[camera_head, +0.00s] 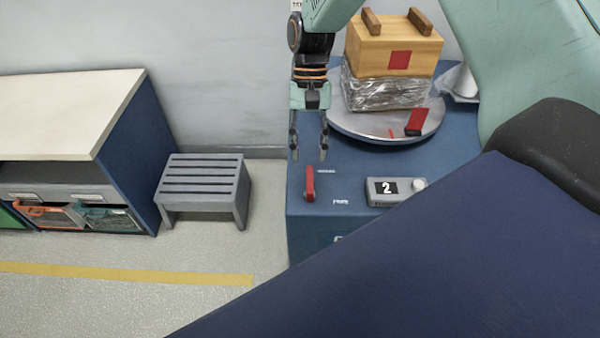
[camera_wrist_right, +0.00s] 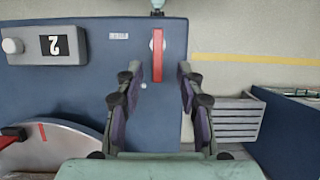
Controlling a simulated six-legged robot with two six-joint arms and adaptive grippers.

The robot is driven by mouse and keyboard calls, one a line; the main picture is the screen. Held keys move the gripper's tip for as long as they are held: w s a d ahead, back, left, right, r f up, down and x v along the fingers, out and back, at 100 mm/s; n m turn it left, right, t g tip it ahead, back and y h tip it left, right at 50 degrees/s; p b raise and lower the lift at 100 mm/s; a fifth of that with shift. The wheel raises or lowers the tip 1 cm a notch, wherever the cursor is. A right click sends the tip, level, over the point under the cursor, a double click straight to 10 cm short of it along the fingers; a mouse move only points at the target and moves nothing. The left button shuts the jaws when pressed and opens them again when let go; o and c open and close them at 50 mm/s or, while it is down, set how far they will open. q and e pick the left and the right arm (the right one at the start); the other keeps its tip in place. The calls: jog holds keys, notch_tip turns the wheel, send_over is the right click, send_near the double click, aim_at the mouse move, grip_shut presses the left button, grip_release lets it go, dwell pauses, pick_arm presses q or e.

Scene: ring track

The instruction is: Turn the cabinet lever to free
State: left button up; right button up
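The red lever (camera_head: 309,183) lies on the blue cabinet top (camera_head: 350,165) near its front left corner. It points away from the front edge, toward the farther of two small printed labels. The nearer label (camera_head: 340,202) is right of the lever's front end; I cannot read either surely. My right gripper (camera_head: 308,152) hangs fingers down just behind the lever, open and empty. In the right wrist view, the lever (camera_wrist_right: 157,55) lies in line with the gap between the spread fingers (camera_wrist_right: 158,85), seemingly untouched. My left gripper is not in view.
A grey box marked 2 (camera_head: 384,191) with a white knob stands right of the lever. Behind is a round plate (camera_head: 360,128) bearing a wrapped block, a wooden box and a red piece. A grey slatted stool (camera_head: 203,182) stands on the floor at left.

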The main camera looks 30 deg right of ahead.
aim_at(310, 183)
jog(key=b+x, duration=0.1)
jog(key=x, duration=0.2)
jog(key=b+x, duration=0.1)
jog(key=x, duration=0.3)
jog(key=shift+s, duration=0.25)
jog(key=shift+s+f+b, duration=0.15)
jog(key=shift+f+b, duration=0.15)
grip_shut()
